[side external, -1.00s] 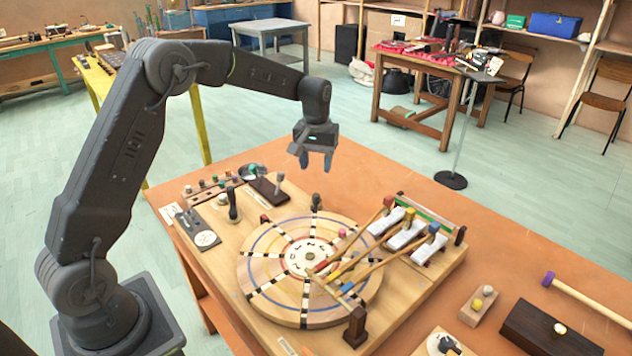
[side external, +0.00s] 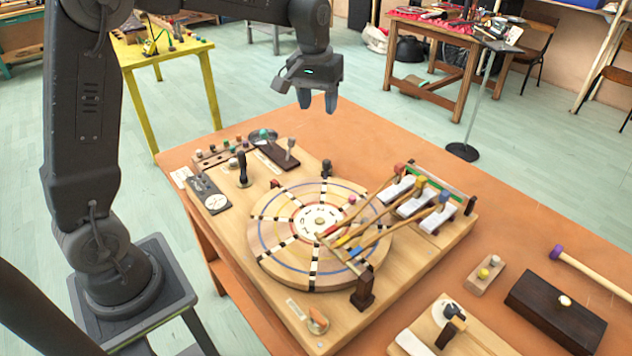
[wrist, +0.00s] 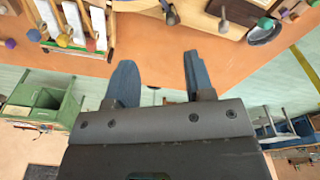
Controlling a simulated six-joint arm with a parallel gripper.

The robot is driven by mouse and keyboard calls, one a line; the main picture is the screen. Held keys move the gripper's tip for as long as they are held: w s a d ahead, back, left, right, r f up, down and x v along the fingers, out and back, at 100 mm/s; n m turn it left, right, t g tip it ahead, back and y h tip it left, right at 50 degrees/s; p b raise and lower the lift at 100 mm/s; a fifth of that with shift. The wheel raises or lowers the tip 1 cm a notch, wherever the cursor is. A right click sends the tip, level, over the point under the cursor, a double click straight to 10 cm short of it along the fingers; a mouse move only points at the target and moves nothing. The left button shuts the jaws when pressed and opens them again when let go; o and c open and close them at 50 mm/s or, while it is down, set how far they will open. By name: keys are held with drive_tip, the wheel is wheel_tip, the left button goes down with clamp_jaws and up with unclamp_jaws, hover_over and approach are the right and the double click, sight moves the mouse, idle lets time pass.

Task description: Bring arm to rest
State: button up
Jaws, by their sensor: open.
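My gripper (side external: 318,100) hangs in the air above the far edge of the orange table, fingers pointing down. Its two blue fingers are apart with nothing between them, which also shows in the wrist view (wrist: 158,82). It touches nothing. Below and in front of it stands the wooden percussion board (side external: 235,235) with a round segmented wheel (side external: 275,262). Three mallets with red, yellow and blue heads lie across from the white bars (side external: 411,204) toward the wheel. The bars also show at the top left of the wrist view (wrist: 72,25).
The orange table (side external: 500,225) carries a dark wooden block (side external: 555,312), a small two-knob block (side external: 485,274) and a purple-headed mallet (side external: 590,272) at the right. A levered panel (side external: 210,195) sits on the board's left. A thin stand (side external: 480,110) rises behind the table. Air around the gripper is clear.

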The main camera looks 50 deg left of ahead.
drive_tip(key=s+d+r+m+t, duration=0.1)
drive_tip(key=s+d+r, duration=0.2)
drive_tip(key=s, duration=0.3)
drive_tip(key=s+d+r+m+t, duration=0.1)
drive_tip(key=s+d+r+m, duration=0.1)
drive_tip(key=s, duration=0.5)
drive_tip(key=s+d+f+m+t, duration=0.1)
drive_tip(key=s, duration=0.5)
drive_tip(key=s+d+f+m+t, duration=0.1)
drive_tip(key=s+f, duration=0.1)
drive_tip(key=s, duration=0.4)
drive_tip(key=shift+d, duration=0.3)
